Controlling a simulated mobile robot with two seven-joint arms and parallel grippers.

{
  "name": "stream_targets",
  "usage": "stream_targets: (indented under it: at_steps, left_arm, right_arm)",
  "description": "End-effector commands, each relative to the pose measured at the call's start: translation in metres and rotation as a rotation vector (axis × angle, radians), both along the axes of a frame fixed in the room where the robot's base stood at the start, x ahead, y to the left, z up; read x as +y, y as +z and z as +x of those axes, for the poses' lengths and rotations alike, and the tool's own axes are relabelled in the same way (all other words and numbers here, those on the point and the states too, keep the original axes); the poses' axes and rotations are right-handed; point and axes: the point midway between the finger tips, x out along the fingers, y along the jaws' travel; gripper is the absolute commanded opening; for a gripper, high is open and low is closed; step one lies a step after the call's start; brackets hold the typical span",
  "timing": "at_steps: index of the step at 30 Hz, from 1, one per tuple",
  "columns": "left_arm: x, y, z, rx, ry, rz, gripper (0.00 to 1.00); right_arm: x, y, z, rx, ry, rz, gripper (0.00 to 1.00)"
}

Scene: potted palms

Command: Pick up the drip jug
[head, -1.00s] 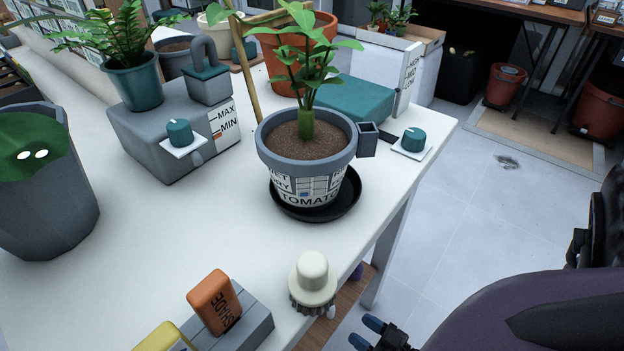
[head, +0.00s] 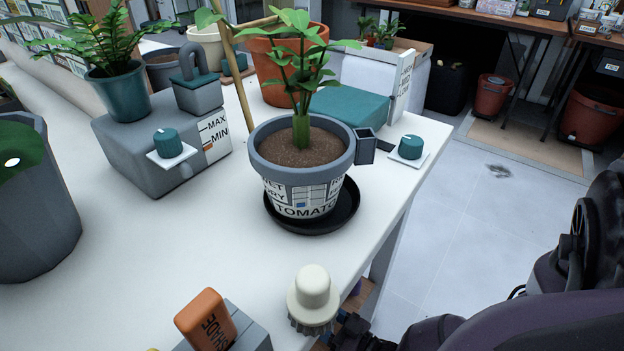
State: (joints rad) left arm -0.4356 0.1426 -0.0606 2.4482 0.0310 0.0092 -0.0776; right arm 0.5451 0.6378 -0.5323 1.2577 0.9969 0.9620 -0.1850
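No jug is labelled as such. The likeliest drip jug is the small grey vessel (head: 198,97) with a loop handle and a teal band, on the grey MAX/MIN box (head: 135,150) at the back left; I cannot be sure. My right arm comes in from the lower right. Part of my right gripper (head: 357,334) shows dark at the table's front edge, beside the cream-capped object (head: 313,298) and far from the grey vessel. Its fingers are not clear. My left gripper is out of view.
A tomato pot (head: 303,185) with a plant stands on a black saucer (head: 345,213) mid-table. A grey bin (head: 35,215) is at left. An orange SHADE block (head: 205,322) is at the front. White table (head: 160,250) is bare between them.

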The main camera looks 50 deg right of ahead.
Motion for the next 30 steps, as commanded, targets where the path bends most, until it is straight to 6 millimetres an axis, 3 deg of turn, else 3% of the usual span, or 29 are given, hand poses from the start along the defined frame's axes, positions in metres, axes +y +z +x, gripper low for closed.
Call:
stream_targets:
  at_steps: [5,16,30]
  left_arm:
    - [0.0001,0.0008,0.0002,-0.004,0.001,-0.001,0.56]
    - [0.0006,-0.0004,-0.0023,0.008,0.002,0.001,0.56]
    - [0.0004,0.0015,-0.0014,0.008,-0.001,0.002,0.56]
  right_arm:
    - [0.0,0.0003,0.0002,0.0,0.0,0.0,0.56]
    - [0.0001,0.0002,-0.0001,0.0,0.0,0.0,0.01]
    - [0.0004,0.0047,0.0,0.0,0.0,0.001,0.0]
